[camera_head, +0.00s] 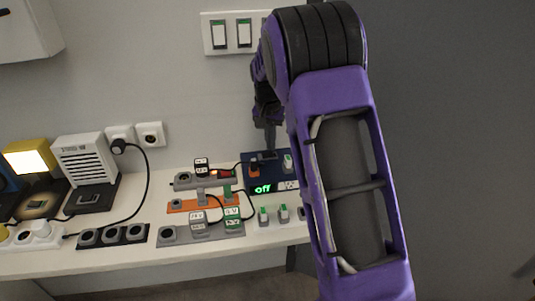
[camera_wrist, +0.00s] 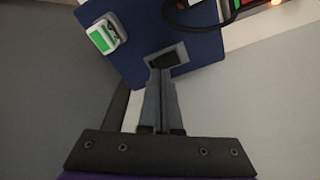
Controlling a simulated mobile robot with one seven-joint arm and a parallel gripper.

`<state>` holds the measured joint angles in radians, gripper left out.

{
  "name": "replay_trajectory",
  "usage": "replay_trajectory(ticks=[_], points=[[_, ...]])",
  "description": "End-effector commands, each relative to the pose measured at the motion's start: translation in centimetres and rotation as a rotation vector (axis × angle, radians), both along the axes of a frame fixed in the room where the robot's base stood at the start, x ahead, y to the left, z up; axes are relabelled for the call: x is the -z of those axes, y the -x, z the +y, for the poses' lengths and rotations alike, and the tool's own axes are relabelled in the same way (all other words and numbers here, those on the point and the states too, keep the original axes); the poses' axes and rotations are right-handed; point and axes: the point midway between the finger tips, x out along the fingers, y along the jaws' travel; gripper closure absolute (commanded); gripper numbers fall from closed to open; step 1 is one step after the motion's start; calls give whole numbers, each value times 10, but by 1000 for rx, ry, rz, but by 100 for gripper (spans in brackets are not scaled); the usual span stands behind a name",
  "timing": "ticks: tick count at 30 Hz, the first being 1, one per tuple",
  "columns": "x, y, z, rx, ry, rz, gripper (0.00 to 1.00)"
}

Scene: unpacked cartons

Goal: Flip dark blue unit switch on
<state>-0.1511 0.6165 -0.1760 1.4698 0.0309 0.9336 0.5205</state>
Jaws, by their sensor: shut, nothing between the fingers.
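The dark blue unit (camera_head: 274,174) stands on the white counter, with a green display (camera_head: 262,188) reading "off". In the wrist view, the unit's top face (camera_wrist: 142,38) carries a dark rocker switch (camera_wrist: 165,59) in a grey frame. My gripper (camera_head: 269,150) reaches down over the unit, with the arm coming from the right. In the wrist view, my gripper (camera_wrist: 158,73) is shut and empty, its fingertips at the near edge of the switch frame. The tips overlap part of the switch, and I cannot tell whether they touch it.
A white plug with a green face (camera_wrist: 106,34) sits on the unit, left of the switch in the wrist view. A black cable (camera_wrist: 205,30) loops nearby. Power strips, including an orange one (camera_head: 187,206), crowd the counter to the left. Wall switches (camera_head: 232,34) are above.

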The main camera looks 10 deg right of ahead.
Motion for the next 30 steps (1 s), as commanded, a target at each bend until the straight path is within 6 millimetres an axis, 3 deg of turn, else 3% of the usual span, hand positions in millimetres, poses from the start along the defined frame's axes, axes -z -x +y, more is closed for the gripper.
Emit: replay_trajectory(ticks=[30], points=[[8, 0, 0, 0, 0, 1, 100]])
